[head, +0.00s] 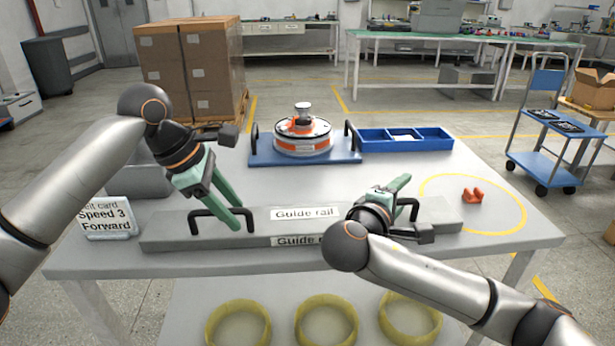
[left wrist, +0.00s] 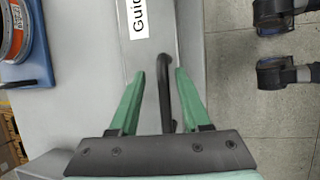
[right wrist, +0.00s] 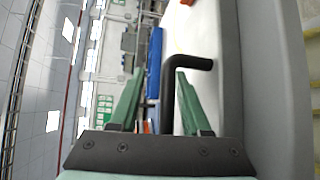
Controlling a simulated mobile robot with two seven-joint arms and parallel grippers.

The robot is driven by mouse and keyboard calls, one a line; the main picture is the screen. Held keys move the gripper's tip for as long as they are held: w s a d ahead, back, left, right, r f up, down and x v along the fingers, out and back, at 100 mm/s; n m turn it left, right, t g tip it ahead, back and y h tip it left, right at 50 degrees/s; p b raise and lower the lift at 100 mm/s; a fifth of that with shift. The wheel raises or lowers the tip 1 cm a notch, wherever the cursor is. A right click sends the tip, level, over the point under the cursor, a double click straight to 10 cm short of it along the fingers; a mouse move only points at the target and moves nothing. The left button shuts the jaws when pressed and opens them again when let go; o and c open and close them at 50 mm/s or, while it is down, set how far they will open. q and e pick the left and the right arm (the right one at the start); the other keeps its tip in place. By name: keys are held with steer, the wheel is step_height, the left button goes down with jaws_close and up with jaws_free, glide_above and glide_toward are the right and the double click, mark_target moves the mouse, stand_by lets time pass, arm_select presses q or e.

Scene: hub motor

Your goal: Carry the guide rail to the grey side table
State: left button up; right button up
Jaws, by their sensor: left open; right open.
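The guide rail (head: 325,222) is a long grey bar with a white label and a black handle near each end. It lies along the front of the pale work table (head: 510,235). My left gripper (head: 242,224) is open at the left handle (head: 192,222). In the left wrist view this handle (left wrist: 162,75) shows between the fingers. My right gripper (head: 408,188) is open at the right handle, tilted, its fingers pointing up and right. In the right wrist view the handle (right wrist: 190,62) shows between the fingers. I cannot clearly identify the grey side table.
A grey block-like surface (head: 148,180) shows behind the sign card (head: 107,218) at left. A hub motor (head: 302,135) on a blue plate and a blue tray (head: 400,140) stand behind the rail. An orange part (head: 472,196) lies in a yellow ring. A blue cart (head: 545,130) stands at right.

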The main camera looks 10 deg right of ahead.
steer(key=shift+s+a, duration=0.1)
steer(key=shift+a, duration=0.05)
arm_select(q)
steer(key=v, duration=1.2)
arm_select(e)
steer(key=v, duration=1.1)
steer(key=shift+s+a, duration=0.25)
